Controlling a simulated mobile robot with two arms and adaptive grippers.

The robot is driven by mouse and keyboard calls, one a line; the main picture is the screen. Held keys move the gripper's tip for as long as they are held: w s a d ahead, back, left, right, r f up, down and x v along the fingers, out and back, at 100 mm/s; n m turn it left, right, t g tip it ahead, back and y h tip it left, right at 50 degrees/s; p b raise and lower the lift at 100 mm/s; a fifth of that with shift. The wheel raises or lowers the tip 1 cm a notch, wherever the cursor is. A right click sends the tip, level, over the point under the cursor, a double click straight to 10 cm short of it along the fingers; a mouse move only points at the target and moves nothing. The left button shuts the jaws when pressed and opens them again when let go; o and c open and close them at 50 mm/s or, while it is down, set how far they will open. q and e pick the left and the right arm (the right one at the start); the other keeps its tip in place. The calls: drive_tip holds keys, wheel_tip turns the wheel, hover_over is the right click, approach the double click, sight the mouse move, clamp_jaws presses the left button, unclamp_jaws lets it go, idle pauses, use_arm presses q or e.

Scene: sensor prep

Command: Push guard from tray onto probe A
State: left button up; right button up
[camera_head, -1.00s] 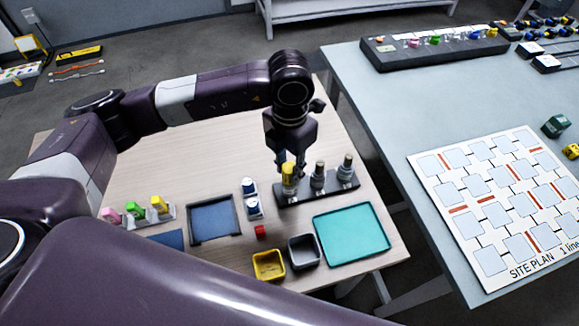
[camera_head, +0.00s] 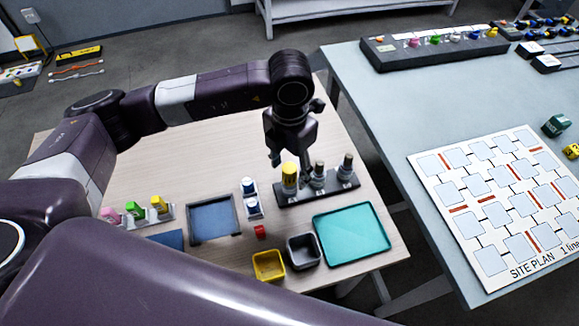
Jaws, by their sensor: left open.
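A yellow guard (camera_head: 289,175) sits upright on the leftmost of three probes on a dark rack (camera_head: 318,193). The other two probes, the middle one (camera_head: 318,176) and the right one (camera_head: 346,167), have bare grey tops. The probe letters are too small to read. The teal tray (camera_head: 352,235) in front of the rack is empty. My left gripper (camera_head: 291,169) is open, with its fingers apart on either side of the yellow guard's top. One finger is close to the middle probe; I cannot tell if it touches. My right gripper is not in view.
A yellow bin (camera_head: 268,265), a grey bin (camera_head: 303,251) and a red block (camera_head: 260,231) stand left of the tray. A blue-lined tray (camera_head: 212,220), a white holder with blue-topped items (camera_head: 251,198) and a rack of coloured pieces (camera_head: 137,214) are farther left.

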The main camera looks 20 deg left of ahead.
sight(290, 168)
use_arm(q)
drive_tip(key=shift+r, duration=0.6)
idle(0.4)
drive_tip(key=shift+r+p, duration=1.6)
drive_tip(key=shift+r, duration=1.4)
